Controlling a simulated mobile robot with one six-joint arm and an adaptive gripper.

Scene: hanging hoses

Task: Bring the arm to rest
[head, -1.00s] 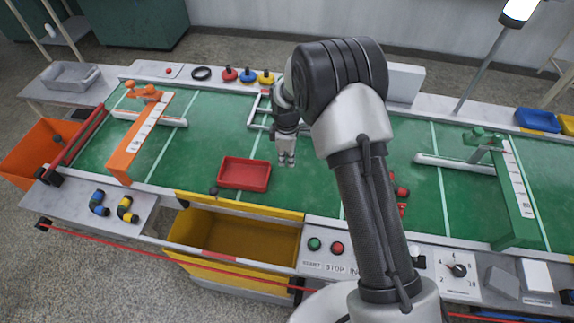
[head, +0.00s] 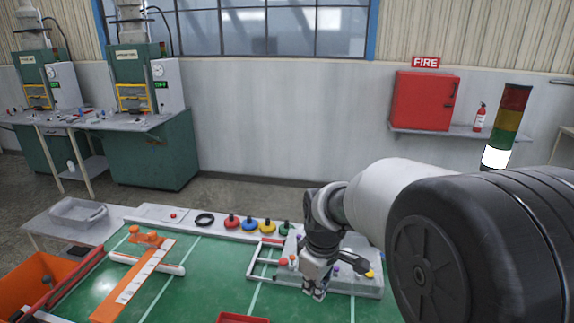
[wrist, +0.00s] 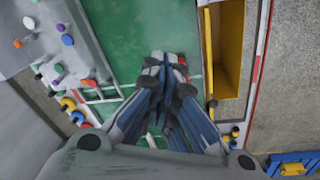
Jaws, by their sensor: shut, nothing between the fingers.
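My arm reaches in from the lower right of the head view, its large black joint close to the camera. My gripper (head: 316,292) points down above the green table surface (head: 215,268), beside a grey panel with coloured knobs. In the wrist view my gripper (wrist: 166,62) has its fingers together with nothing between them. The gap between the fingertips and the green surface is hard to judge.
The knob panel (head: 345,281) is close to my gripper. A red tray (head: 242,318) shows at the bottom edge. A yellow bin (wrist: 229,50) shows in the wrist view. Signal light (head: 508,125) and red cabinet (head: 424,101) are behind.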

